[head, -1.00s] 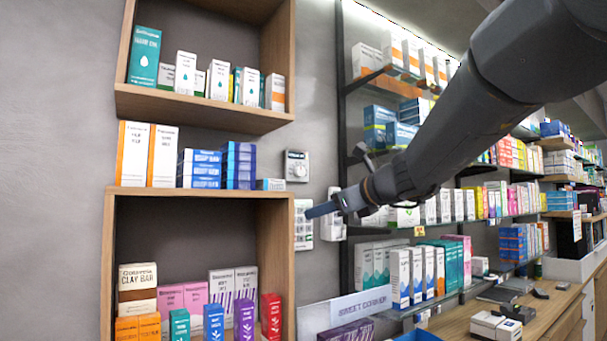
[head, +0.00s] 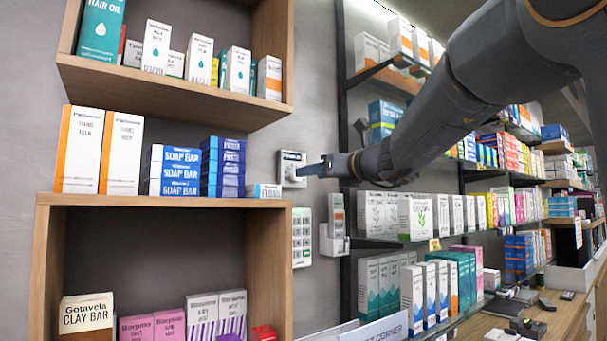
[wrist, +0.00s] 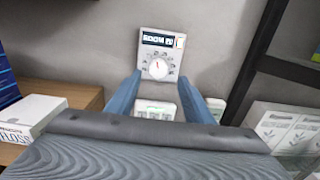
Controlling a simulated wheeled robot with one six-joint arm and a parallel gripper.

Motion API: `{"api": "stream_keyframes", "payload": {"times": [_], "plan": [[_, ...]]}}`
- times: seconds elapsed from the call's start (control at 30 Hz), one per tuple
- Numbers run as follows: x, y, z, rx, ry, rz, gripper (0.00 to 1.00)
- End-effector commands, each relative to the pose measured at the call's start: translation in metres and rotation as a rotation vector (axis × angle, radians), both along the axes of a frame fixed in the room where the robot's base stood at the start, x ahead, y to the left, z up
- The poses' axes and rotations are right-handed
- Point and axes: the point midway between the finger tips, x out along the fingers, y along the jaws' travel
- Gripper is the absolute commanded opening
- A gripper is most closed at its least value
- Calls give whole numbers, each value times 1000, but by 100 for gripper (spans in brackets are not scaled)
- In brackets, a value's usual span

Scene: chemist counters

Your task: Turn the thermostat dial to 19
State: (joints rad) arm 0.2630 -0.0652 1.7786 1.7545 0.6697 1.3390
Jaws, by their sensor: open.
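The thermostat (head: 292,169) is a pale square unit on the grey wall, right of the wooden shelves. In the wrist view the thermostat (wrist: 162,54) has a dark display on top, with small text that looks like "ROOM" and a number. Its round white dial (wrist: 158,68) sits below, with a small reddish pointer near the top and marks around it. My gripper (head: 312,170) is level with the thermostat in the head view and partly overlaps its right edge. In the wrist view my gripper (wrist: 166,88) is open and empty, its two blue fingers spread below and either side of the dial.
A white keypad (head: 302,238) is on the wall below the thermostat, with a handset (head: 336,222) beside it. Wooden shelves with boxes stand left; a floss box (wrist: 30,115) lies near the left finger. A dark shelf post (wrist: 262,50) stands right.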

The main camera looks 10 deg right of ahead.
Motion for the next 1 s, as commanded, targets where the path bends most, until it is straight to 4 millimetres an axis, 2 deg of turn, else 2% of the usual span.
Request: {"api": "stream_keyframes", "payload": {"times": [0.1,0.3,0.67,0.7,0.77,0.93,1.0], "plan": [[19,11,1,1,3,5,47],[40,19,0,0,2,3,47],[47,18,0,-1,1,-2,47],[47,18,0,-1,1,-2,45],[47,18,0,-1,1,-2,35],[46,18,0,0,1,-2,7],[46,18,0,-1,1,-2,6]]}}
